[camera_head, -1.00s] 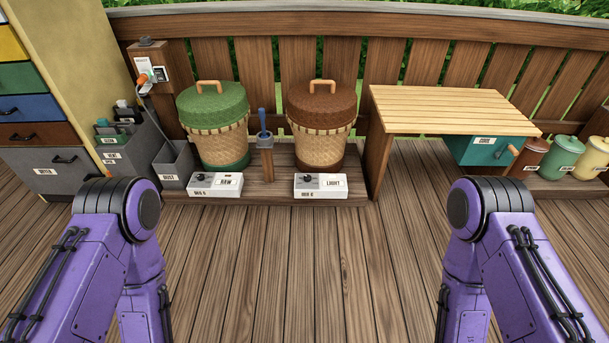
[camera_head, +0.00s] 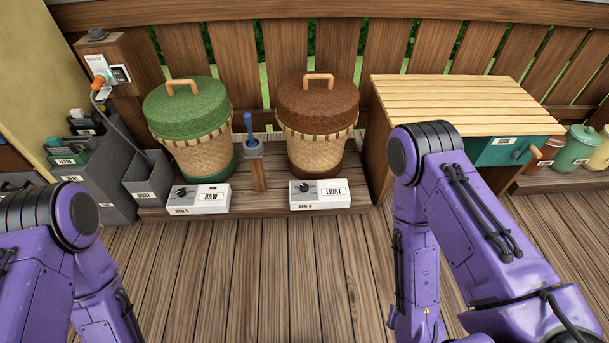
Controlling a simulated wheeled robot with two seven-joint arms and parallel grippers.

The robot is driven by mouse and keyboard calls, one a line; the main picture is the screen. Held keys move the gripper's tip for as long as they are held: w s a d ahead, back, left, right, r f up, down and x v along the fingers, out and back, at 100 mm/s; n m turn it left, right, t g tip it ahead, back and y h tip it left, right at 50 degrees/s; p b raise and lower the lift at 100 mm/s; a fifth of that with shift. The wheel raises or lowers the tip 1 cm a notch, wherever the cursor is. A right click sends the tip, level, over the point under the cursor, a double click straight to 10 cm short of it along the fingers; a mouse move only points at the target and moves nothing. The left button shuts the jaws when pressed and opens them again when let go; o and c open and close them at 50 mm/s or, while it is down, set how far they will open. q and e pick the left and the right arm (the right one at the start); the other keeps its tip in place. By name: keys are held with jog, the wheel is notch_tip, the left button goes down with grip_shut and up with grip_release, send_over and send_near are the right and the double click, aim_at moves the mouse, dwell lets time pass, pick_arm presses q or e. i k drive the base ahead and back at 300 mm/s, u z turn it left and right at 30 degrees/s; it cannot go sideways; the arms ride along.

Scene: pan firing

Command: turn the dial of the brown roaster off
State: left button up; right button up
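The brown roaster (camera_head: 318,120) is a wicker basket with a brown lid and an orange handle, standing on the low wooden shelf.
A slatted bench (camera_head: 455,105) stands at right, grey bins (camera_head: 145,185) at left. The deck in front is clear.

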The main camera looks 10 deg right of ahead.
aim_at(303, 188)
jog(key=z, duration=0.6)
jog(key=i, duration=1)
jog(key=z, duration=0.8)
